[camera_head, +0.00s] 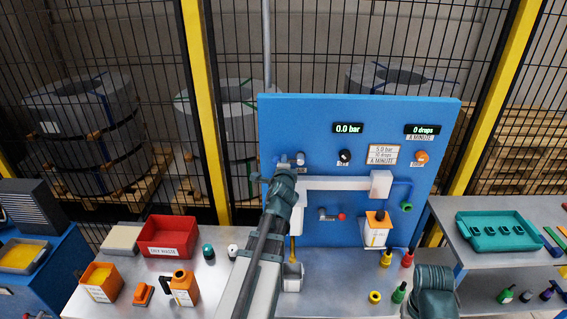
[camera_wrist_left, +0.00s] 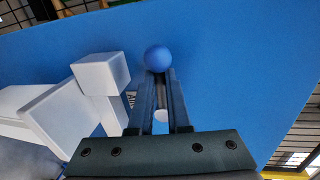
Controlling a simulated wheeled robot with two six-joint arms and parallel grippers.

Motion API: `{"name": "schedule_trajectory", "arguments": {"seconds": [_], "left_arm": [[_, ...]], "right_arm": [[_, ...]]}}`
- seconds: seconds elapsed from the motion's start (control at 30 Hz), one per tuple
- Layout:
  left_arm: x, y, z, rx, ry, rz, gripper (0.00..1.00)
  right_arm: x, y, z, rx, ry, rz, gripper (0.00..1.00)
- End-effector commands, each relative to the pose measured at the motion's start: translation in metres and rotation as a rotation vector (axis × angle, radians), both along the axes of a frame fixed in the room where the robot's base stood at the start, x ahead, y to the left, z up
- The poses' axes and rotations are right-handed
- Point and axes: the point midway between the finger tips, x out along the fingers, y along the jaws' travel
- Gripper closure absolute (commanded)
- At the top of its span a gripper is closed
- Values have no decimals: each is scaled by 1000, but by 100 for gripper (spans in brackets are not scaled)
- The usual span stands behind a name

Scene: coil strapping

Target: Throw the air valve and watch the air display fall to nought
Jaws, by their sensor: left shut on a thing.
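The air display (camera_head: 348,128) on the blue panel (camera_head: 300,120) reads 0.0 bar. My left gripper (camera_head: 283,166) is at the panel's left side, shut on the blue ball knob of the air valve. The knob (camera_wrist_left: 158,58) shows between the fingertips in the left wrist view, where the gripper (camera_wrist_left: 157,85) points at the blue panel. My left arm and gripper hide most of the valve in the head view. A dark teal part of my right arm (camera_head: 433,290) stands at the lower right, its fingers hidden.
A second display (camera_head: 422,130) reads 0 drops a minute. A black knob (camera_head: 345,156) and an orange knob (camera_head: 422,156) sit below the displays. A white pipe (camera_head: 335,183) runs right of my gripper. A red tray (camera_head: 167,238) and orange containers stand on the left bench.

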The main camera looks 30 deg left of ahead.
Motion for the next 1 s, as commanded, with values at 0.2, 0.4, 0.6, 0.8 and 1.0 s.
{"name": "schedule_trajectory", "arguments": {"seconds": [0.2, 0.4, 0.6, 0.8, 1.0], "left_arm": [[-1, 0, -3, -36, -20, 1, 100], [-1, 0, -3, -46, -25, 2, 100], [-1, 0, -3, -47, -24, 2, 100], [-1, 0, -3, -46, -24, 2, 61], [0, 0, -3, -44, -25, 1, 55]], "right_arm": [[0, 0, -2, 0, 0, 0, 50], [0, 0, -3, 0, 0, 0, 50], [0, 0, -3, 0, 0, 0, 50], [0, 0, -3, 0, 0, 0, 50], [0, 0, -3, 0, 0, 0, 50]]}}
